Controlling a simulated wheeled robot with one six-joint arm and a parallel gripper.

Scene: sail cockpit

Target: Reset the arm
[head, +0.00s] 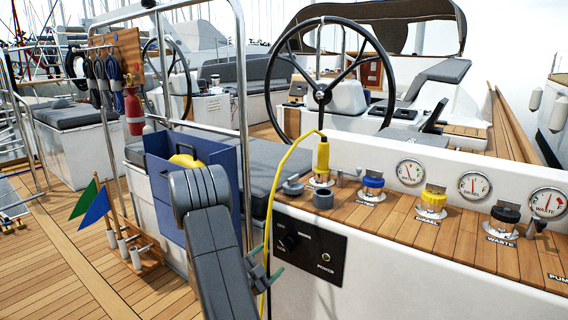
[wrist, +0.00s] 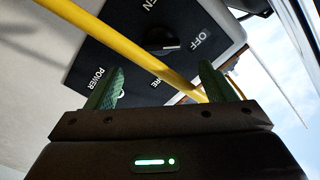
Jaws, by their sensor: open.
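My gripper (head: 268,281) is low in front of the white console in the head view, beside the black switch panel. A yellow cable (head: 270,205) hangs down from a yellow plug (head: 322,160) on the console and passes close to the gripper. The cable (wrist: 135,55) crosses the wrist view diagonally past the fingers; I cannot tell whether it touches them.
The black switch panel (head: 310,250) has a knob and a power light. Deck fittings with blue, yellow and black caps (head: 433,203) line the wooden ledge. A blue box (head: 220,170) and a metal rail (head: 243,100) stand close to my arm. Open deck (head: 50,270) lies left.

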